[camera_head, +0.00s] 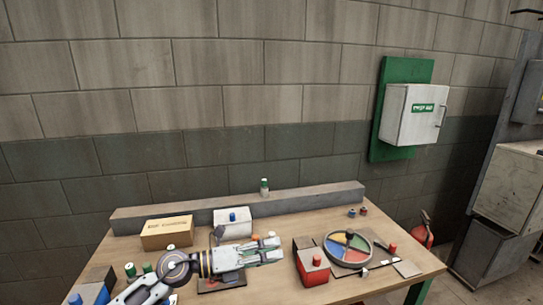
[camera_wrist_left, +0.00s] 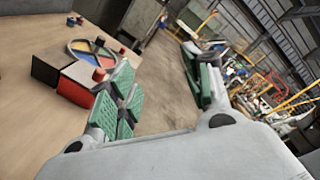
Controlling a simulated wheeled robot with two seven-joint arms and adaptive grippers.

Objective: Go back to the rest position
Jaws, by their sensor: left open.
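My left arm comes in from the lower left in the head view. Its gripper (camera_head: 268,248) is over the middle of the wooden table and points right. It also shows in the wrist view (camera_wrist_left: 165,85), with its green-padded fingers spread apart and nothing between them. In the head view the fingertips are just left of a red box with a red knob on top (camera_head: 313,266). That box (camera_wrist_left: 76,84) lies beyond one finger in the wrist view. How high the gripper is over the table is hard to tell. My right gripper is not in view.
The table (camera_head: 395,234) holds a wheel with coloured sectors (camera_head: 348,248), a cardboard box (camera_head: 167,232) and a white box with a blue knob (camera_head: 232,223). A grey beam (camera_head: 305,197) runs along the back edge. Several small items lie around my forearm at the left.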

